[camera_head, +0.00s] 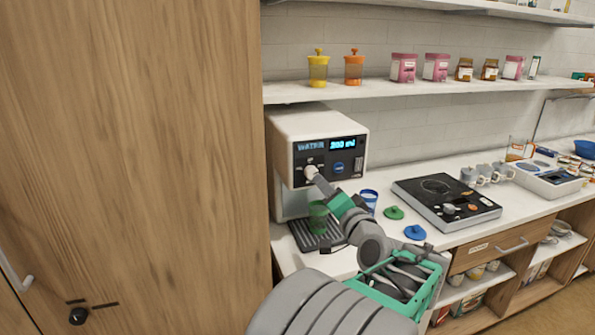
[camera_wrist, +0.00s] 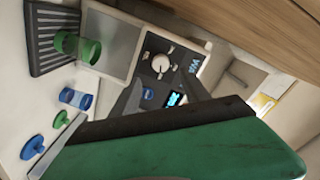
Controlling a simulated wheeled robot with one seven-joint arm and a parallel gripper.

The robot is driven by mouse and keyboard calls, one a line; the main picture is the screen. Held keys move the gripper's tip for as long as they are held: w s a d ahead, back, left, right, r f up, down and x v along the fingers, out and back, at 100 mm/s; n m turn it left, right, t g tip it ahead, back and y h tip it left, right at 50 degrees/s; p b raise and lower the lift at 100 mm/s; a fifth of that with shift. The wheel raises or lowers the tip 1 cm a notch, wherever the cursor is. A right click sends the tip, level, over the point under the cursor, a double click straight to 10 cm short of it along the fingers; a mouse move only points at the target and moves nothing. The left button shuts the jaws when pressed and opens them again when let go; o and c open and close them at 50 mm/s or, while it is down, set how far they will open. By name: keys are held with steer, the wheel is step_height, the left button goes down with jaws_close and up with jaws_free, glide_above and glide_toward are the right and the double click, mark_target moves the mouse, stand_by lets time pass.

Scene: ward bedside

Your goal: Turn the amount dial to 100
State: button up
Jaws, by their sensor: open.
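The white water dispenser (camera_head: 305,125) stands on the counter beside the wooden cabinet. Its dark panel shows "WATER" and a lit blue ml readout (camera_head: 343,145), whose digits are too small to read surely. The pale round amount dial (camera_head: 311,172) sits at the panel's lower left; it also shows in the wrist view (camera_wrist: 162,62). My gripper (camera_head: 321,184) is open, with its fingertips close to the dial; contact cannot be told. In the wrist view my green and dark gripper parts cover the lower middle and part of the readout (camera_wrist: 176,99).
A green cup (camera_head: 318,217) stands on the drip tray (camera_head: 305,238) below my gripper. A blue cup (camera_head: 369,200), a green lid (camera_head: 394,212) and a blue lid (camera_head: 414,232) lie to the right. A hotplate (camera_head: 446,200) is farther right. A shelf (camera_head: 400,88) runs above.

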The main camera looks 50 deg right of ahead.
mark_target(313, 174)
steer(key=p+x, duration=0.2)
steer(key=x, duration=0.6)
steer(key=shift+r, duration=0.1)
steer(key=shift+c, duration=0.2)
jaws_close()
